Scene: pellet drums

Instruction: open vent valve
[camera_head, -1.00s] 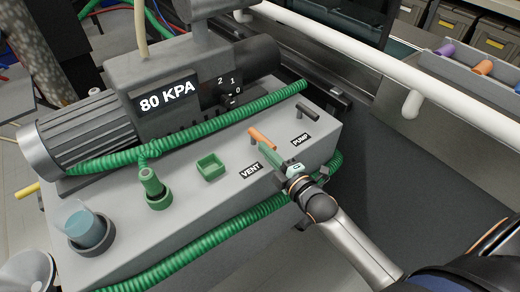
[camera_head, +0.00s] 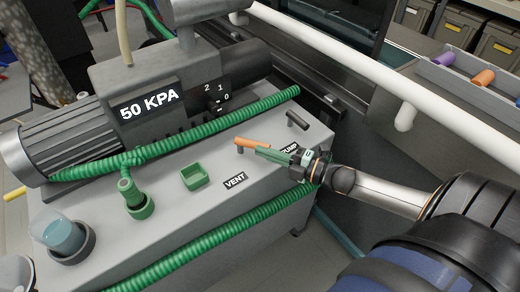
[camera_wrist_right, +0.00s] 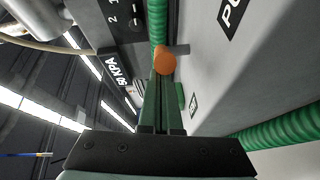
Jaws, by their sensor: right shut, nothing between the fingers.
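The orange vent lever (camera_head: 252,143) is on top of the grey pump box (camera_head: 205,208), behind the VENT label (camera_head: 235,181). It points right in the head view. My right gripper (camera_head: 264,153) is shut, with its green fingers alongside the lever's free end; whether they touch is unclear. In the wrist view the lever's round orange end (camera_wrist_right: 164,61) is just beyond the shut fingertips (camera_wrist_right: 162,82). The display (camera_head: 149,105) reads 50 KPA. My left gripper is out of view.
A dark pump lever (camera_head: 297,121) stands just behind my gripper, which partly covers the PUMP label. Green hoses (camera_head: 215,241) run along the box's front and top. A white rail (camera_head: 350,72) crosses behind.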

